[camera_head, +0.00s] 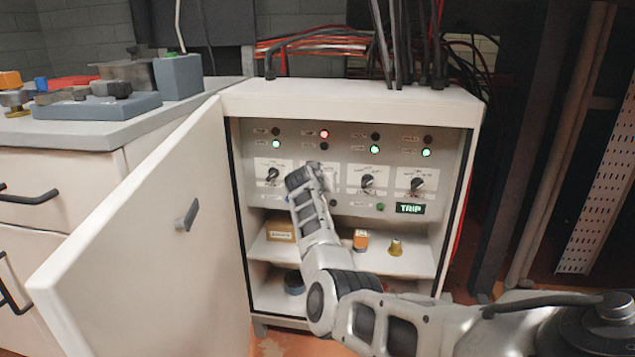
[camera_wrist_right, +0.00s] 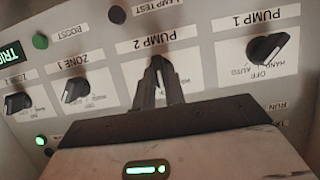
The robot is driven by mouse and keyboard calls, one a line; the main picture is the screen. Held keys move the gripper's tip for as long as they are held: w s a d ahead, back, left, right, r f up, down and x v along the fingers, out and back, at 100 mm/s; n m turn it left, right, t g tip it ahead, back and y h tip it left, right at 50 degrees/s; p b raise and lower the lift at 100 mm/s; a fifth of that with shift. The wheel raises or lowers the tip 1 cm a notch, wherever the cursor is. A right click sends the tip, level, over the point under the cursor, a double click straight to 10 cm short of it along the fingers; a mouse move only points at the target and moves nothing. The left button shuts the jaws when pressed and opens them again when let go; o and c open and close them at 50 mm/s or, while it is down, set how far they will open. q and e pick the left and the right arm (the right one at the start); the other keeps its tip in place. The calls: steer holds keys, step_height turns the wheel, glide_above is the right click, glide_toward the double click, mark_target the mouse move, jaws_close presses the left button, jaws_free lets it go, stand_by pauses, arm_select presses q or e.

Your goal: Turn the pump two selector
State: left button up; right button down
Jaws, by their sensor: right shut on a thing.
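The pump two selector (camera_wrist_right: 158,63) is a dark knob under the PUMP 2 label, which appears upside down in the right wrist view. My right gripper (camera_wrist_right: 157,82) is shut on this knob, with its fingers on either side. In the head view my right gripper (camera_head: 304,174) reaches the panel and hides the pump two selector. Most of the knob is hidden between the fingers, so its exact pointing cannot be told. My left gripper is not in view.
The pump one selector (camera_head: 271,174) is left of my gripper; the zone 1 selector (camera_head: 367,181) and zone 2 selector (camera_head: 417,184) are right. The open cabinet door (camera_head: 145,240) stands at left. A shelf (camera_head: 330,262) below holds small objects. A TRIP display (camera_head: 410,209) glows green.

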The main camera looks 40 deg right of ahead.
steer(key=shift+f, duration=0.2)
steer(key=c, duration=1.5)
jaws_free()
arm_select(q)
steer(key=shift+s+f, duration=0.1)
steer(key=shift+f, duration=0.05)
arm_select(e)
steer(key=shift+o, duration=0.2)
steer(key=shift+r, duration=0.1)
